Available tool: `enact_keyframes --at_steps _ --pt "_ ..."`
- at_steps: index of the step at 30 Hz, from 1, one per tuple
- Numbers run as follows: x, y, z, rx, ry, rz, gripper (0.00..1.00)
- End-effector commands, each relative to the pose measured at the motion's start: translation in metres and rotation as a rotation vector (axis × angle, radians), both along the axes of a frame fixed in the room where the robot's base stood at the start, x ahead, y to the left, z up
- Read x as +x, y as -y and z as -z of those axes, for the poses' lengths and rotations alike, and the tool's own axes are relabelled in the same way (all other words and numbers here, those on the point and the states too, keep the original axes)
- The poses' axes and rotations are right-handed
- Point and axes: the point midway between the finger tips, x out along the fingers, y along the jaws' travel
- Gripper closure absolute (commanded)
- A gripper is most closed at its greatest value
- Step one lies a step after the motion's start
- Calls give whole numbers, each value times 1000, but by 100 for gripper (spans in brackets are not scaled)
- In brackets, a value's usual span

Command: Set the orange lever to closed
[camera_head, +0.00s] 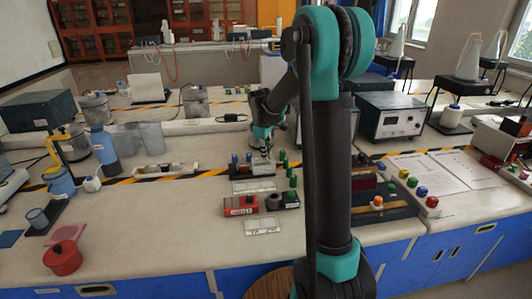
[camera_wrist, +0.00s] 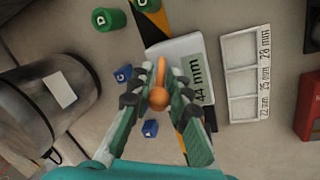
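The orange lever (camera_wrist: 160,70) shows in the wrist view as a thin orange bar with a round knob toward the camera. It stands over or beside a pale block with a green "44 mm" label (camera_wrist: 197,78). My gripper (camera_wrist: 162,72) is around it, one finger on each side of the knob, with a visible gap between the fingers. I cannot tell whether either finger touches the lever. In the head view my gripper (camera_head: 262,147) is low over the middle of the bench, and I cannot make out the lever there.
Green cylinders (camera_wrist: 108,20) and small blue pieces (camera_wrist: 150,129) lie close around my gripper. A grey metal can (camera_wrist: 45,100) is at left in the wrist view, and a white compartment tray (camera_wrist: 243,75) at right. The front left bench (camera_head: 150,235) has free room beside a red pot (camera_head: 63,258).

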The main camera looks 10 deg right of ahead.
Motion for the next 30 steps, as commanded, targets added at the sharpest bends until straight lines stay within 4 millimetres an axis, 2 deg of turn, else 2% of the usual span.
enact_keyframes --at_steps 17,30 --pt "0 2 -1 34 1 1 100" --pt "1 18 -4 328 2 6 100"
